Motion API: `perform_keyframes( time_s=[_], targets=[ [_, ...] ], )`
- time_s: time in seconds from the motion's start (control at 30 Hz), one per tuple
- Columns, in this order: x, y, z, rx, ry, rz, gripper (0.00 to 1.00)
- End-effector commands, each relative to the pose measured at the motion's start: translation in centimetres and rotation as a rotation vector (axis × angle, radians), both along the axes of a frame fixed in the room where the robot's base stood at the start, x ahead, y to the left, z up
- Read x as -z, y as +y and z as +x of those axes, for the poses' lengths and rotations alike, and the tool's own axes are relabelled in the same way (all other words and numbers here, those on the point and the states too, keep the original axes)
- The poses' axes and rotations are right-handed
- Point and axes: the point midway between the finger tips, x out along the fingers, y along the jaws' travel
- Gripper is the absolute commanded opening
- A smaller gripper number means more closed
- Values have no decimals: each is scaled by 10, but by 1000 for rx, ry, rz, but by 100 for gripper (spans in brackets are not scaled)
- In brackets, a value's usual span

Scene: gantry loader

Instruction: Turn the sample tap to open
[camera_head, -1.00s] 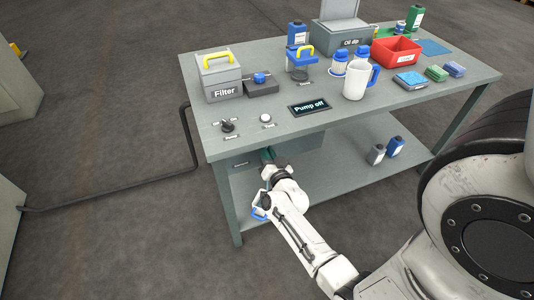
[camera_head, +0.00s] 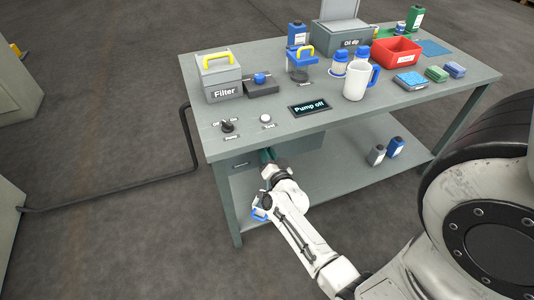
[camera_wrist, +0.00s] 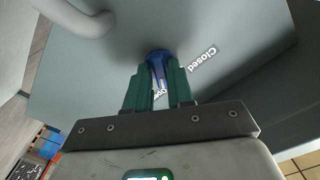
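The sample tap (camera_wrist: 158,56) is a blue knob with a narrow blue handle on a grey panel in the wrist view. The label "Closed" (camera_wrist: 202,59) lies right of it, and a partly covered label that seems to read "Open" (camera_wrist: 160,95) shows between the fingers. My gripper (camera_wrist: 160,72) has its green fingers on both sides of the blue handle, with a narrow gap that the handle fills, so it looks shut on it. In the head view my gripper (camera_head: 267,155) is at the box under the bench's front edge; the tap itself is hidden there.
The bench top (camera_head: 330,135) is just above my gripper. It bears a "Pump off" display (camera_head: 310,107), a black knob (camera_head: 228,127), a filter box (camera_head: 220,78) and a white jug (camera_head: 357,80). A grey curved pipe (camera_wrist: 85,22) is near the tap.

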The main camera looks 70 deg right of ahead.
Motion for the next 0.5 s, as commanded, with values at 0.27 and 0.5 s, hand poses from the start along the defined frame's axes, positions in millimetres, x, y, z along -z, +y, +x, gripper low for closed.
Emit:
perform_keyframes(
  time_s=[0.27, 0.5],
  targets=[
    [0, 0, 0, 0, 2, -1, 39],
    [0, 5, -4, -1, 3, -1, 39]
  ],
)
